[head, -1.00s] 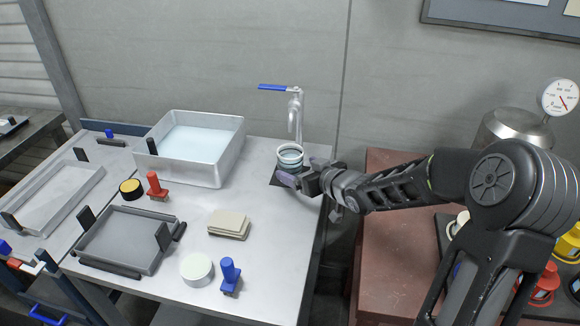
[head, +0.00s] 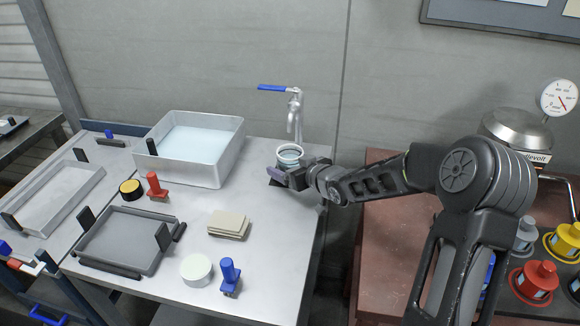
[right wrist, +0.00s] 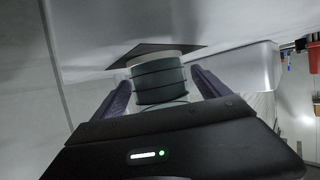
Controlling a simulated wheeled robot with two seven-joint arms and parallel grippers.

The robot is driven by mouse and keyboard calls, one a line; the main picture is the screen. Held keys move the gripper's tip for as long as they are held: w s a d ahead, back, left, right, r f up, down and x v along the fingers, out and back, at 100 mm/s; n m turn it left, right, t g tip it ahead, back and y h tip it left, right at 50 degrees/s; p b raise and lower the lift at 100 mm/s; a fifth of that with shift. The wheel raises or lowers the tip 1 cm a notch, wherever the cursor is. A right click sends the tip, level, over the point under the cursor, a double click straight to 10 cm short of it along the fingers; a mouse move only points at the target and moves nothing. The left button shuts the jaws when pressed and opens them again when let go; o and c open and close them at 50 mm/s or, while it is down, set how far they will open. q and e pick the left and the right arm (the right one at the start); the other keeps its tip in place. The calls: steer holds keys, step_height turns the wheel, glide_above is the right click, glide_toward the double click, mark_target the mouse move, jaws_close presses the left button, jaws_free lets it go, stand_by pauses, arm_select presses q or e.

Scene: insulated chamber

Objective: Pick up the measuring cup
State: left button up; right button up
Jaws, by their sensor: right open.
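The measuring cup (head: 289,155) is a round, clear cup with dark bands. It stands upright on a dark mat (head: 275,182) under the tap, near the table's back right corner. My right gripper (head: 277,177) is at the cup's near side in the head view. In the right wrist view the cup (right wrist: 158,80) sits between the two spread purple fingers of the right gripper (right wrist: 160,92), with gaps on both sides. The gripper is open and empty. My left gripper is in neither view.
The tap (head: 294,115) with a blue lever stands just behind the cup. A metal basin of water (head: 222,165) is to its left. Sponges (head: 228,225), a white round lid (head: 196,269), and blue (head: 229,277) and red stamps (head: 156,187) lie nearer. A red-brown cabinet (head: 385,270) is at right.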

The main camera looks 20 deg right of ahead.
stand_by(0.4)
steer(key=c, duration=1.7)
